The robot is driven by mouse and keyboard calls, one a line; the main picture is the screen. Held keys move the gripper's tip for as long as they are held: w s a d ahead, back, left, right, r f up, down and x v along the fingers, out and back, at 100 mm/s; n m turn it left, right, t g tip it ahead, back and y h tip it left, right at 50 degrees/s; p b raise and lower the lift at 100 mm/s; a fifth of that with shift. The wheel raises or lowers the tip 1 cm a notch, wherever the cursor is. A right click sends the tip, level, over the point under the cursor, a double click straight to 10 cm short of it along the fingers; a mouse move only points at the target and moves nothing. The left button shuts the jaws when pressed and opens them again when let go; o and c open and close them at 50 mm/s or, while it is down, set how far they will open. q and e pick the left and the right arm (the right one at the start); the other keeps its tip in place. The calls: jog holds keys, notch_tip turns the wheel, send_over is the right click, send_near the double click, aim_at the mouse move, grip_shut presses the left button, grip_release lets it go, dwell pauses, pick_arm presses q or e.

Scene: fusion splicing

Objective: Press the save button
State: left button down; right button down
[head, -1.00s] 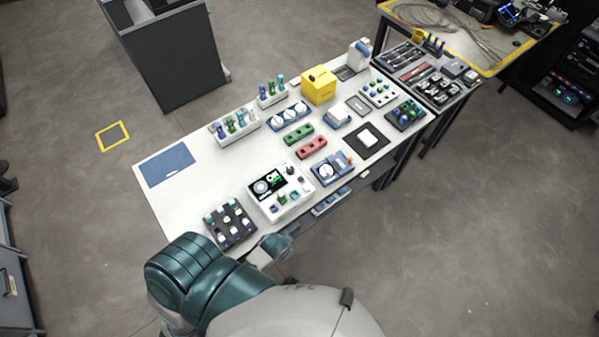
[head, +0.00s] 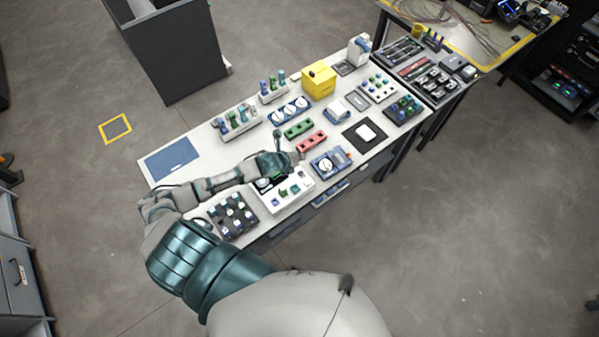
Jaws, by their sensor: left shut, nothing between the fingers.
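A white device (head: 289,194) with a dark screen and small coloured parts on its front panel sits near the front edge of the table. The save button is too small to tell apart on it. My left gripper (head: 284,158) is shut and empty over the back of this device, and my arm reaches in from the left. I cannot tell whether the fingertips touch anything. My right gripper is out of view.
A dark tray of small parts (head: 232,215) sits left of the device. A red holder (head: 312,142), a green holder (head: 298,129) and a blue unit (head: 328,164) lie close by. A yellow box (head: 319,80) stands farther back. The table (head: 203,143) is bare near the blue mat (head: 172,160).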

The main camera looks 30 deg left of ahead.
pick_arm(q)
jog(key=shift+d+r, duration=0.15)
jog(key=shift+d, duration=0.4)
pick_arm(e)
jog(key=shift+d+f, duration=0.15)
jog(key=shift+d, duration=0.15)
